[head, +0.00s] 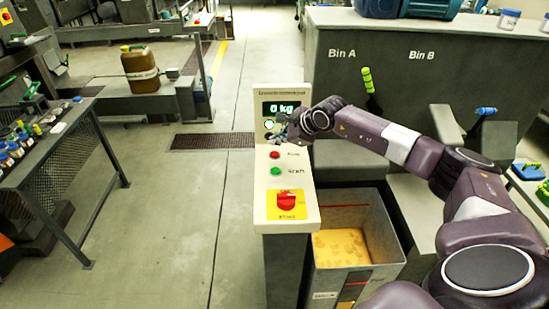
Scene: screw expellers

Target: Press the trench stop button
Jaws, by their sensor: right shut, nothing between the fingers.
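A cream control post (262,180) stands in the middle. It carries a lit "0 kg" display (284,107), a small red button (275,155), a green button (276,171) labelled "Start" and a large red button (286,201) on a yellow plate. Another red button on a yellow plate (6,17) shows at the far top-left edge. I cannot read which one is labelled as the trench stop. My right gripper (278,133) is shut and empty, at the panel just below the display and above the small red button. I cannot tell whether it touches the panel. My left gripper is not in view.
A grey bin (392,262) with yellow material stands right of the post. Bins marked "Bin A" and "Bin B" (400,45) are behind. A bench (60,140) with bottles is at left, and a brown canister (141,72) behind it. The floor (190,200) between is clear.

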